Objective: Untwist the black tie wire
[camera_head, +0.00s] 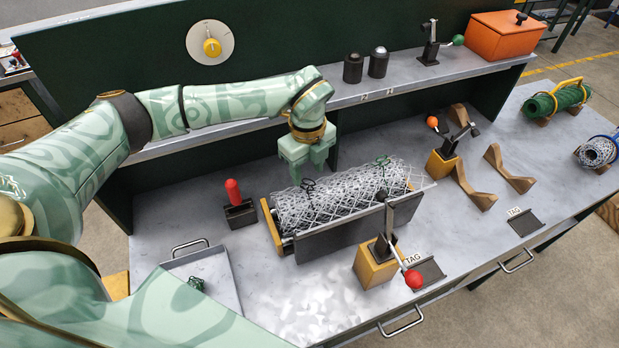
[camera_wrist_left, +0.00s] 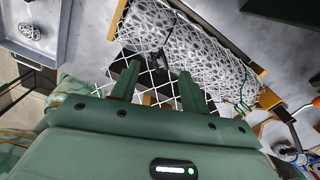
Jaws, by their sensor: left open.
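A roll of silver chain-link mesh (camera_head: 340,195) lies in a long cradle on the bench. The black tie wire (camera_head: 308,186) stands up twisted at the roll's left part. A green tie wire (camera_head: 382,161) sits near its right end; it also shows in the left wrist view (camera_wrist_left: 241,105). My left gripper (camera_head: 307,176) points down just above and behind the black tie wire, open. In the left wrist view, its two fingers (camera_wrist_left: 158,78) stand apart over the mesh (camera_wrist_left: 200,55), with nothing clearly held between them. My right gripper is out of view.
The cradle's dark front plate (camera_head: 360,228) and a red-knobbed lever clamp (camera_head: 378,262) stand in front of the roll. A red-handled tool in a holder (camera_head: 235,205) is to the left. A grey tray (camera_head: 222,275) holds a small wire tangle. The shelf (camera_head: 420,75) is behind.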

